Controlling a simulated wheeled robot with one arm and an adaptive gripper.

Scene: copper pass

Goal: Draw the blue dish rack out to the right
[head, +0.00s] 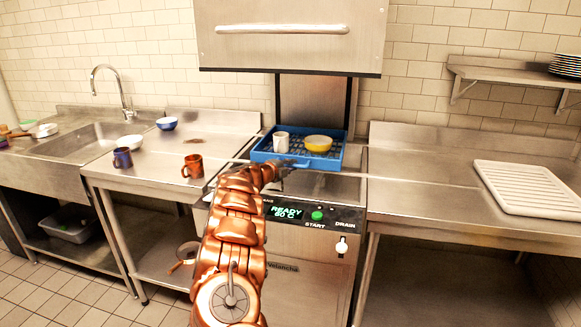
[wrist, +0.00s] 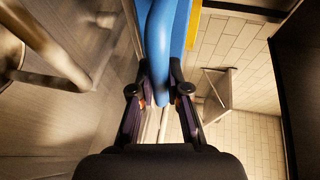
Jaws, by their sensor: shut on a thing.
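The blue dish rack (head: 333,160) sits in the open dishwasher, under its raised hood. It holds a white mug (head: 281,142) and a yellow bowl (head: 318,144). My gripper (head: 284,168) is at the rack's front side, left of its middle. In the wrist view my gripper (wrist: 160,96) is shut on a rounded blue bar of the rack (wrist: 163,45), with one finger on each side. My arm hides part of the rack's front left in the head view.
The dishwasher hood (head: 290,45) is raised. The right steel counter (head: 420,180) is bare beside the machine, with a white ribbed board (head: 525,186) farther right. An orange mug (head: 192,166), a purple mug (head: 122,158) and bowls stand on the left counter (head: 165,185).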

